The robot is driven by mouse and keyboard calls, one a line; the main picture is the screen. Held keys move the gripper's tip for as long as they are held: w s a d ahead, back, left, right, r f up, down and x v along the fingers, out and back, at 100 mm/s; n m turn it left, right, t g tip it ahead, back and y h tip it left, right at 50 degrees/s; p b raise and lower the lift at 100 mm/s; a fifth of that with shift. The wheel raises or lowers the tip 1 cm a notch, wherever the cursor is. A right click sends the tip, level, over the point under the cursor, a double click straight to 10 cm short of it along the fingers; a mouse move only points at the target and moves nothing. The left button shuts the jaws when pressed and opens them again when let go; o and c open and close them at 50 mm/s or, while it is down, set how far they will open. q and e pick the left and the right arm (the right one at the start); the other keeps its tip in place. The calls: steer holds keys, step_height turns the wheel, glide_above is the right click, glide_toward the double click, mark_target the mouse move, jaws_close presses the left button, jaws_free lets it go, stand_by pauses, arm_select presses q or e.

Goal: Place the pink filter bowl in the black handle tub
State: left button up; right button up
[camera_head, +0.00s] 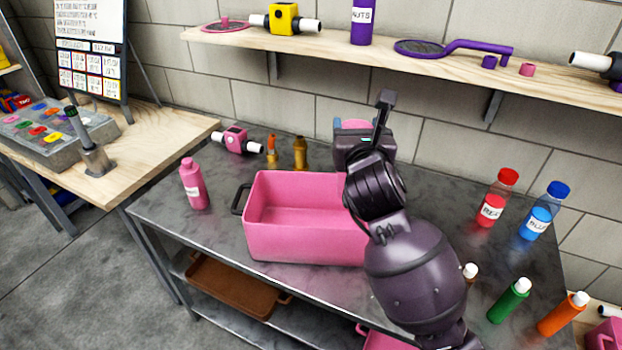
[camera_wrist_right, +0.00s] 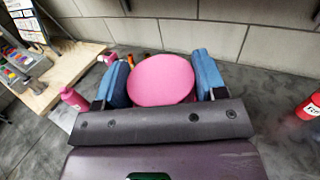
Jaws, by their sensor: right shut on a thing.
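The pink filter bowl (camera_wrist_right: 162,80) shows as a round pink disc between the blue fingers of my right gripper (camera_wrist_right: 163,82) in the right wrist view. In the head view a bit of the bowl (camera_head: 355,125) shows pink behind the gripper (camera_head: 354,130), which is shut on it. The pink tub with a black handle (camera_head: 285,243) stands on the grey table. Its handle is at its left end, and its inside looks empty where visible. My right arm hides its right end. The gripper appears beyond the tub's back right edge; its height is unclear. My left gripper is out of view.
A pink bottle (camera_head: 193,185) stands left of the tub. Red (camera_head: 496,198) and blue (camera_head: 544,212) bottles stand at right. A wooden shelf (camera_head: 340,50) runs along the wall above.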

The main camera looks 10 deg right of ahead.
steer(key=shift+w+a+r, duration=0.2)
steer(key=shift+w+r, duration=0.35)
steer(key=shift+r, duration=0.05)
steer(key=shift+w, duration=0.2)
steer(key=b, duration=0.1)
glide_above(345, 200)
steer(key=w+d, duration=0.1)
steer(key=w, duration=0.2)
step_height(345, 200, down, 7)
step_height(345, 200, down, 9)
steer(key=shift+r+b, duration=0.1)
steer(key=shift+b, duration=0.8)
step_height(345, 200, down, 4)
steer(key=shift+b, duration=0.6)
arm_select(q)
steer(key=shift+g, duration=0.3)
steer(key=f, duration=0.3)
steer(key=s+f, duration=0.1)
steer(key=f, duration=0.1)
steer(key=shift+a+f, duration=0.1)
arm_select(e)
steer(key=shift+r, duration=0.15)
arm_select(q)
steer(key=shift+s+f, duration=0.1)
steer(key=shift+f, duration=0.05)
